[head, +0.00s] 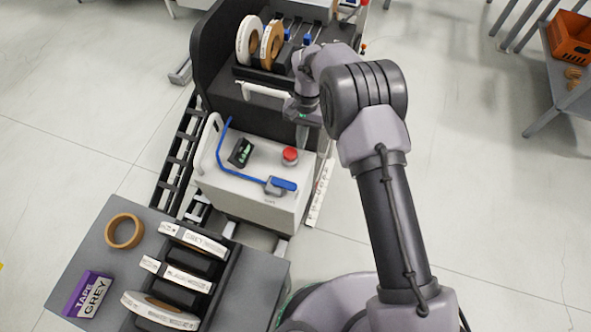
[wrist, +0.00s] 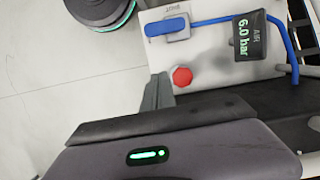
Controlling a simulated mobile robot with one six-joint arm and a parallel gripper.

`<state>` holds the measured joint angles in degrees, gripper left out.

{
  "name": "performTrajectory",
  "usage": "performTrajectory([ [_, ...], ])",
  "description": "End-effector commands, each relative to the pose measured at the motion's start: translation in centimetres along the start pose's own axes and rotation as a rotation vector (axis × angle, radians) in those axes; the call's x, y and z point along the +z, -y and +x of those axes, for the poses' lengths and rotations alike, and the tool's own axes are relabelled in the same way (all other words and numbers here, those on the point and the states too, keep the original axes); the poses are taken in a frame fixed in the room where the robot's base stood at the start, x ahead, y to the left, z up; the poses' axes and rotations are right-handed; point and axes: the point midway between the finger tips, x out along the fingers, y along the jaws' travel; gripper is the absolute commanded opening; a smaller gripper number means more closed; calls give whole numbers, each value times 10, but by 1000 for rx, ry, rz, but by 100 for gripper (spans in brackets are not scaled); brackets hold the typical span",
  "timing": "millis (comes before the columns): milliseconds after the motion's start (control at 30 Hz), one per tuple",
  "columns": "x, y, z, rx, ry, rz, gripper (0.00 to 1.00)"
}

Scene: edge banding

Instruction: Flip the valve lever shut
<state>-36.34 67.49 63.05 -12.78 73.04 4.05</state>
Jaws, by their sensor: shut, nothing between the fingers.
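The blue valve lever (head: 284,184) sits on a small grey valve body (head: 273,189) near the front edge of the white machine top. In the wrist view the lever (wrist: 165,27) lies roughly in line with the blue hose (wrist: 225,19) that enters the valve. My gripper (head: 302,138) is shut and empty, beyond the red button and apart from the lever. Its fingers (wrist: 157,92) show left of the button in the wrist view.
A red button (head: 290,155) stands on the machine top between my gripper and the lever. Tape rolls (head: 250,40) stand in a rack behind. A grey table (head: 75,245) with a loose roll, a purple box and several labelled rolls is at lower left.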

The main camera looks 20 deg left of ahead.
Motion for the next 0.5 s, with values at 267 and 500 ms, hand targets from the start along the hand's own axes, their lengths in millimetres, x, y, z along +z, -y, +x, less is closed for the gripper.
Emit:
performTrajectory([
  [267,0,-1,40,1,3,0,0],
  [500,-1,-1,93,1,1,0,0],
])
